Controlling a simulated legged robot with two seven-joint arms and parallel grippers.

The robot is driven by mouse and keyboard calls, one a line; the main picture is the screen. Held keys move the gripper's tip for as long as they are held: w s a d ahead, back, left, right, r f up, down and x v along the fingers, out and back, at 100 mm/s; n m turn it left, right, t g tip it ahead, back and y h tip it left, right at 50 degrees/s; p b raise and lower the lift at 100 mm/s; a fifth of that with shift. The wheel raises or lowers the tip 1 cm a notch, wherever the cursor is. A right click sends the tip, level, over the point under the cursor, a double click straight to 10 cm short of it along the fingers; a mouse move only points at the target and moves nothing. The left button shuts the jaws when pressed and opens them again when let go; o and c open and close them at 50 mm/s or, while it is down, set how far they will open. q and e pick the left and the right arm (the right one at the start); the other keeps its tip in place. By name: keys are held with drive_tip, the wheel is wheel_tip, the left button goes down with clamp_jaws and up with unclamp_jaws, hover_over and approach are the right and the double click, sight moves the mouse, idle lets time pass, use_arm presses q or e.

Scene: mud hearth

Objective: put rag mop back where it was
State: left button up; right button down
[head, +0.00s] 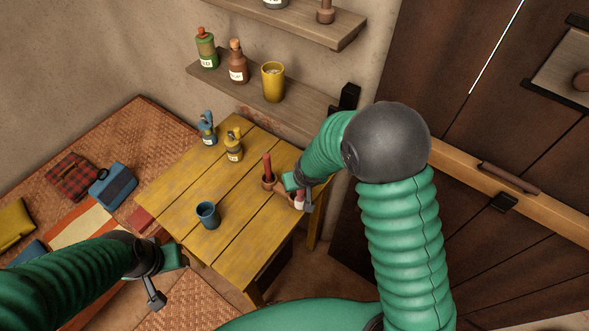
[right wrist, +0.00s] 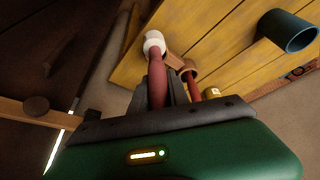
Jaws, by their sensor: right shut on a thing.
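The rag mop, with a red handle and a white head, is in my right gripper. In the right wrist view its handle (right wrist: 157,85) rises from between the jaws to the white head (right wrist: 154,43). In the head view its white end (head: 300,200) shows just below my right gripper (head: 295,186), at the table's right edge. A brown holder (head: 268,184) with a red stick (head: 267,163) standing in it is just left of that gripper. The mop's head is close beside the holder's brown ring (right wrist: 184,63); touching is unclear. My left gripper (head: 163,278) is open and empty, left of the table.
The yellow table (head: 180,190) carries a blue cup (head: 208,215), a blue bottle (head: 207,128) and a yellow bottle (head: 233,145). Wall shelves (head: 290,112) with bottles and a yellow cup (head: 273,82) hang behind. A dark door (head: 460,130) stands right. The table's middle is clear.

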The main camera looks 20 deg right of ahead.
use_arm(q)
drive_tip(key=shift+d+r+p, duration=0.15)
drive_tip(key=shift+r+p, duration=0.4)
drive_tip(key=shift+r, duration=0.3)
use_arm(e)
drive_tip(key=w+f, duration=0.2)
drive_tip(key=w, duration=0.4)
drive_tip(key=shift+d+f, duration=0.15)
drive_tip(key=shift+s+d+f, duration=0.1)
drive_tip(key=shift+d+f, duration=0.1)
drive_tip(key=shift+d, duration=0.05)
drive_tip(key=c, duration=1.3)
unclamp_jaws()
use_arm(q)
drive_tip(key=shift+d+f, duration=0.1)
drive_tip(key=shift+d, duration=0.05)
use_arm(e)
drive_tip(key=shift+o, duration=0.2)
drive_tip(key=shift+a, duration=0.1)
